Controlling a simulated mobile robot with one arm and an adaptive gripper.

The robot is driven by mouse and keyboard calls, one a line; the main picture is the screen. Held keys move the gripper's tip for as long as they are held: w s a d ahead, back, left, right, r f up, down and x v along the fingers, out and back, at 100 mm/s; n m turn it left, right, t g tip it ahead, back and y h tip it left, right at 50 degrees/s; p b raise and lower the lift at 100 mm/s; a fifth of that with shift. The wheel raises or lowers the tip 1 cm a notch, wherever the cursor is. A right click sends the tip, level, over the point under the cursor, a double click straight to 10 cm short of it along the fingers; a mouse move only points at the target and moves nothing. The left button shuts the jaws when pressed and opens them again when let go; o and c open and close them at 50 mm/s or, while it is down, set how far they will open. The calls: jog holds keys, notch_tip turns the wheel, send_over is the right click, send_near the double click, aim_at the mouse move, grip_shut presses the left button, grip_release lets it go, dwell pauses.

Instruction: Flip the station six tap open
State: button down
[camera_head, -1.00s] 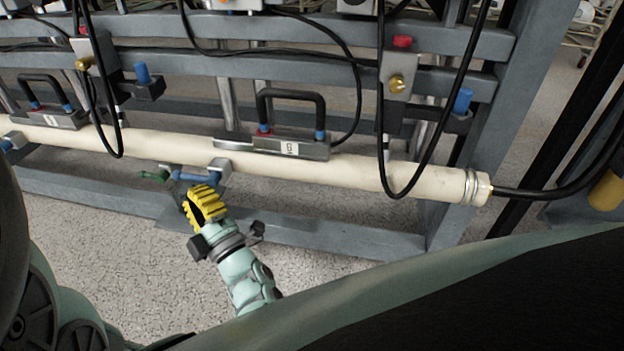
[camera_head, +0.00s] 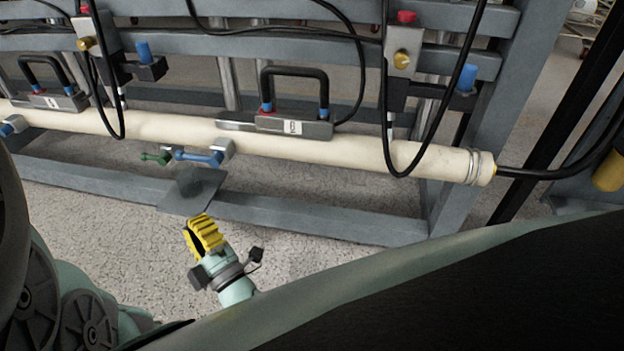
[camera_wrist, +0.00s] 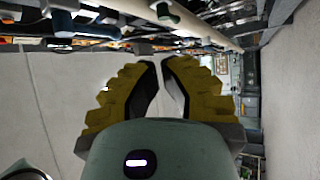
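The station six tap hangs on the cream pipe, below the black-handled unit whose label is hard to read. Its blue lever (camera_head: 200,158) points left, roughly along the pipe, from a grey block (camera_head: 225,148). A green part (camera_head: 157,157) lies at its left. My gripper (camera_head: 197,225) is below the tap, on the near side, clear of it and touching nothing. In the wrist view its yellow fingers (camera_wrist: 159,64) nearly meet at the tips, with only a narrow empty gap. The pipe and fittings run along the top there.
The cream pipe (camera_head: 340,153) crosses the grey frame. A black-handled unit (camera_head: 292,122) sits on it, and black hoses (camera_head: 446,105) hang in front at the right. A flat grey plate (camera_head: 193,190) juts out below the tap. Open speckled floor (camera_head: 110,225) surrounds my gripper.

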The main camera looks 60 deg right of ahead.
jog(key=a+f+b, duration=0.1)
jog(key=f, duration=0.1)
jog(key=s+a+f+b, duration=0.1)
jog(key=f, duration=0.1)
jog(key=shift+a, duration=0.2)
jog(key=shift+d, duration=0.1)
dwell(0.4)
